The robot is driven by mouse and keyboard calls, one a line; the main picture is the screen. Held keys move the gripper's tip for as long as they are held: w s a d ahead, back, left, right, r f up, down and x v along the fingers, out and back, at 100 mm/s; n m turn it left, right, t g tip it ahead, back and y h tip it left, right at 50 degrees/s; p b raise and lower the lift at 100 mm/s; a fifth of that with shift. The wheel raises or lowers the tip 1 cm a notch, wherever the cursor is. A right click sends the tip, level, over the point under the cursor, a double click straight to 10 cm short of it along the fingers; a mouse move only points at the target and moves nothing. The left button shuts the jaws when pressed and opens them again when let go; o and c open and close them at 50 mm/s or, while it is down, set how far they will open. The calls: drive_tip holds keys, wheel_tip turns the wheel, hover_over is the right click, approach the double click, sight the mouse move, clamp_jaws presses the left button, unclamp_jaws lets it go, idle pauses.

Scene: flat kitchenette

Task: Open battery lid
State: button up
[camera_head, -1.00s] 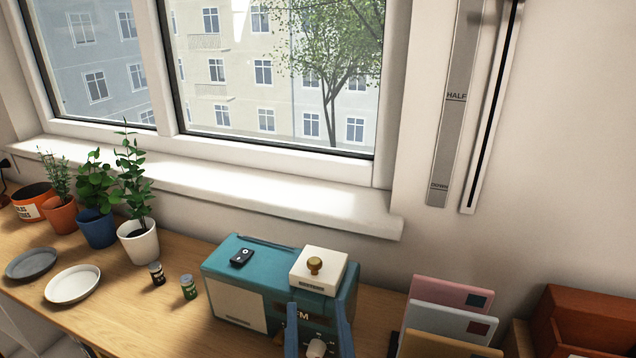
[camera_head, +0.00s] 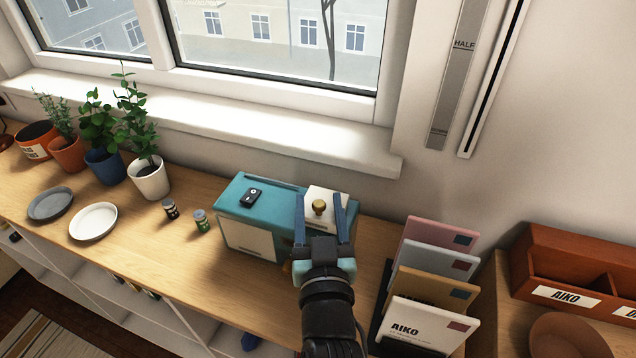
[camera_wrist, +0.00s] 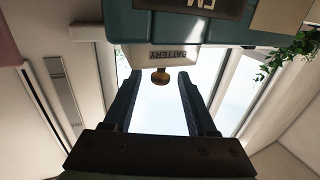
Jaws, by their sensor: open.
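The battery lid (camera_head: 325,197) is a white square cover with a round brass knob (camera_head: 319,207), on the top right of a teal radio (camera_head: 243,210). It looks closed. In the wrist view the lid (camera_wrist: 165,57) reads "BATTERY", and its knob (camera_wrist: 160,77) shows between my fingers. My gripper (camera_head: 322,200) is open and empty, with its two blue fingers on either side of the knob in the head view. I cannot tell whether they touch the lid. My gripper (camera_wrist: 159,78) hides part of the radio's front in the head view.
Two small batteries, one dark (camera_head: 170,209) and one green (camera_head: 201,220), stand left of the radio. A black device (camera_head: 251,196) lies on its top. A letter rack with envelopes (camera_head: 425,290) stands close on the right. Plates (camera_head: 93,221) and potted plants (camera_head: 149,180) are further left.

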sight(318, 190)
drive_tip(key=shift+w+a, duration=0.15)
drive_tip(key=shift+w, duration=1.85)
clamp_jaws()
